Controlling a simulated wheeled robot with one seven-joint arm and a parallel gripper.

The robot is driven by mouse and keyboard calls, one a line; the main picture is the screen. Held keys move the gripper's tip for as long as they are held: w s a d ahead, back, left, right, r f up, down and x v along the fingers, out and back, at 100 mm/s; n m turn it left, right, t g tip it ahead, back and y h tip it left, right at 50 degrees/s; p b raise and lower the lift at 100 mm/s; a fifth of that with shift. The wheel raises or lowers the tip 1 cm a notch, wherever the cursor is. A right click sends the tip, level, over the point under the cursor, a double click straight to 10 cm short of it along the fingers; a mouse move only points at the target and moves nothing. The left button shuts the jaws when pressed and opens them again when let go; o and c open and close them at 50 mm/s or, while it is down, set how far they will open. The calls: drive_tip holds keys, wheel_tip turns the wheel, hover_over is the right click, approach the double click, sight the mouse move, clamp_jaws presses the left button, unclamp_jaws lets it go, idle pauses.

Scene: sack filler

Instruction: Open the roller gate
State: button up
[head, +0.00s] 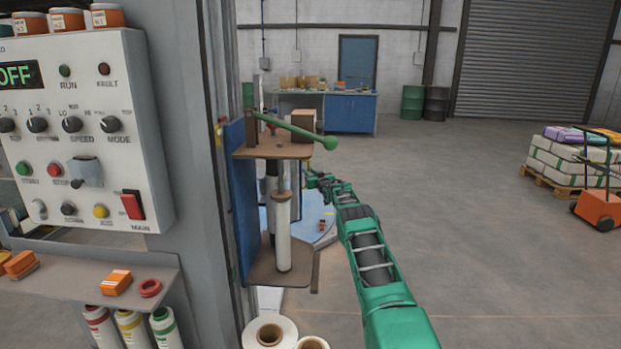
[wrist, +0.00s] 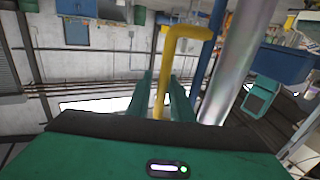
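My green gripper (wrist: 160,88) shows in the wrist view with its two fingers apart. A yellow bent bar (wrist: 188,32) reaches down into the space between them. I see a gap beside the bar, and I cannot tell whether either finger touches it. In the head view my gripper (head: 316,180) is small, beside the metal column and brown plates of the machine, and its fingers are too small to judge. A grey slatted roller door (head: 531,62) is down in the back wall; no other roller gate is clearly recognizable.
A control panel (head: 85,130) and a shelf (head: 80,277) with orange boxes stand at the left. A green lever (head: 300,130) juts out above my gripper. White rolls (head: 270,333) sit below. A loaded pallet (head: 570,158) stands at the right. The middle floor is clear.

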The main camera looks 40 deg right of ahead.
drive_tip(key=v, duration=1)
drive_tip(key=shift+s, duration=0.3)
idle(0.4)
